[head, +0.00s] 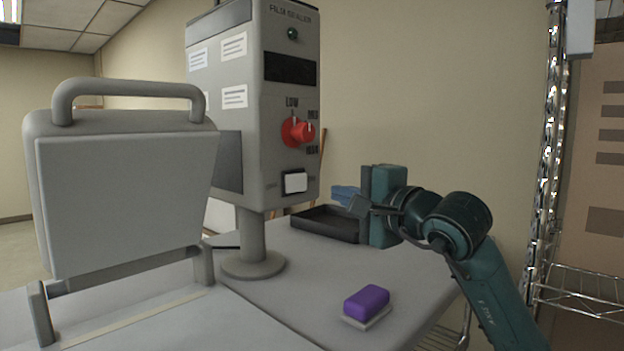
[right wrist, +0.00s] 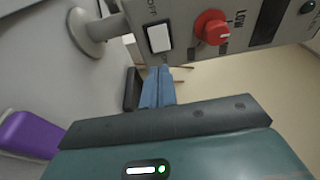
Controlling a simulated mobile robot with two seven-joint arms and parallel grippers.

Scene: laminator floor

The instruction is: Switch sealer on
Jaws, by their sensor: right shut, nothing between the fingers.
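The film sealer's grey control box (head: 262,150) stands on a post on the table. Its white rocker switch (head: 295,182) is low on the front face, below the red knob (head: 298,132). In the right wrist view the switch (right wrist: 159,38) has an OFF label beside it, and the red knob (right wrist: 211,27) is to its right. My right gripper (head: 337,192) is shut and empty, to the right of the switch in the head view. In the right wrist view its blue fingertips (right wrist: 158,72) point at the switch's lower edge; I cannot tell whether they touch. My left gripper is not in view.
The sealer's raised grey lid (head: 125,190) with a handle stands at the left. A black tray (head: 325,223) lies behind my right gripper. A purple block (head: 366,302) on a pale pad lies at the table's front. A wire shelf (head: 580,292) stands at the right.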

